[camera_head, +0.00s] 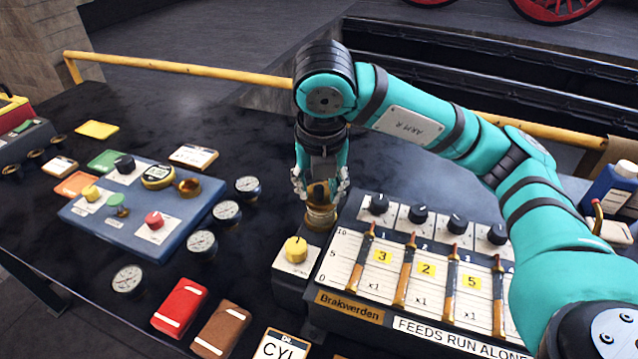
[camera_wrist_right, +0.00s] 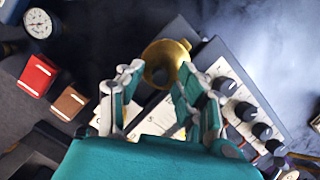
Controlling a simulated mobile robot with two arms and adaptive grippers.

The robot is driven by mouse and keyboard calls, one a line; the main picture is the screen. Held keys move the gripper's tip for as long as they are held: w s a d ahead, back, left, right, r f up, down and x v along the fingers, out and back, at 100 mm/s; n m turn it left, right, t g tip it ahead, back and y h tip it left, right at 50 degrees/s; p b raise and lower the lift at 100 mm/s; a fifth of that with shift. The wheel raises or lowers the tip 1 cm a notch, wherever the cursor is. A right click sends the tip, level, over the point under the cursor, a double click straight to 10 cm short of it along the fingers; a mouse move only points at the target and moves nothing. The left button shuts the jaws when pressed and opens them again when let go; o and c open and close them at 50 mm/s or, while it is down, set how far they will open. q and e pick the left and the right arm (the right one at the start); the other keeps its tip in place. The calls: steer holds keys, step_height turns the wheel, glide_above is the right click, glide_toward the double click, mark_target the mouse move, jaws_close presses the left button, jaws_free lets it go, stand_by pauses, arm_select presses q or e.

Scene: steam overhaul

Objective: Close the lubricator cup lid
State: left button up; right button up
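The brass lubricator cup (camera_head: 321,218) stands upright at the back left corner of the white feed panel. My right gripper (camera_head: 320,184) points down over it, with fingers on both sides of its brass upper part. In the right wrist view the round brass top (camera_wrist_right: 168,52) shows just beyond the fingertips, and the right gripper (camera_wrist_right: 158,72) is open with a clear gap between its fingers. I cannot tell whether a finger touches the brass, nor how the lid sits, as the fingers partly hide it. My left gripper is not in view.
The feed panel (camera_head: 345,262) with black knobs and several brass-tipped levers is right of the cup. A yellow knob (camera_head: 296,250) stands in front. A blue panel (camera_head: 130,240), gauges (camera_head: 202,243), and red (camera_head: 180,306) and brown (camera_head: 222,328) blocks lie left. A yellow rail (camera_head: 180,67) runs behind.

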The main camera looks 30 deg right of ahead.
steer(key=v, duration=1.2)
stand_by(0.6)
